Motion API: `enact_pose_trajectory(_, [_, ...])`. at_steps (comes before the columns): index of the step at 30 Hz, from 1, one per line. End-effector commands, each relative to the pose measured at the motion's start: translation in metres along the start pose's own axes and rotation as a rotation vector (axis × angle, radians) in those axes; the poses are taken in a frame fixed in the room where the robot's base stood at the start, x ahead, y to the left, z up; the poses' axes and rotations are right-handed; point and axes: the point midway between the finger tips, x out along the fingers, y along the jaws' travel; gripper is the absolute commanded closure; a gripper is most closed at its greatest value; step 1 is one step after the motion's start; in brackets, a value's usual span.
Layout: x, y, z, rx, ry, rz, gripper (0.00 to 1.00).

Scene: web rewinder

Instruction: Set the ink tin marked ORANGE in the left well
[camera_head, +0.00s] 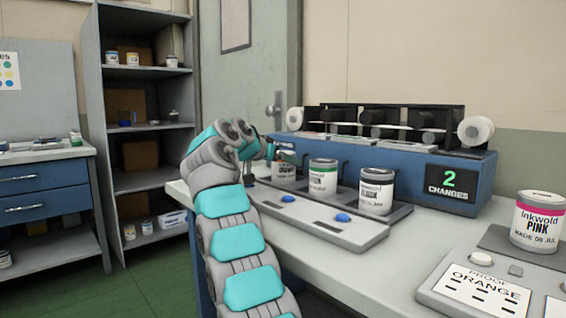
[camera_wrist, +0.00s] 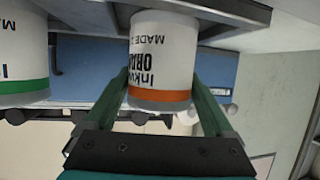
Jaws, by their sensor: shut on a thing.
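The ORANGE ink tin (camera_wrist: 163,62), white with an orange band, is between the fingers of my gripper (camera_wrist: 160,82), which is shut on it. The wrist view is upside down. In the head view the tin (camera_head: 283,172) is at the left end of the tray (camera_head: 400,213), at the left well, partly hidden by my gripper (camera_head: 287,157). It looks upright; whether its base touches the well floor I cannot tell. A green-banded tin (camera_head: 323,178) stands in the middle and a dark-banded tin (camera_head: 376,191) at the right.
A pink-banded tin (camera_head: 538,222) stands at the right of the bench. A panel with a card reading PROOF ORANGE (camera_head: 486,291) lies in front of it. The blue rewinder (camera_head: 405,178) is behind the tray. A sloped panel with blue buttons (camera_head: 315,222) runs along the tray's front.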

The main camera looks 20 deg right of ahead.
Motion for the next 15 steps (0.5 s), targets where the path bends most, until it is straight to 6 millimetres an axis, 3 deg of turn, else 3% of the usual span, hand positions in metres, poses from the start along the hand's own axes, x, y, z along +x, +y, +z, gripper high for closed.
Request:
enact_pose_trajectory(4, [0.0001, 0.0000, 0.0004, 0.000, 0.001, -0.001, 0.00])
enact_pose_trajectory(15, [-0.0059, -0.0002, -0.0025, 0.000, 0.001, -0.001, 0.00])
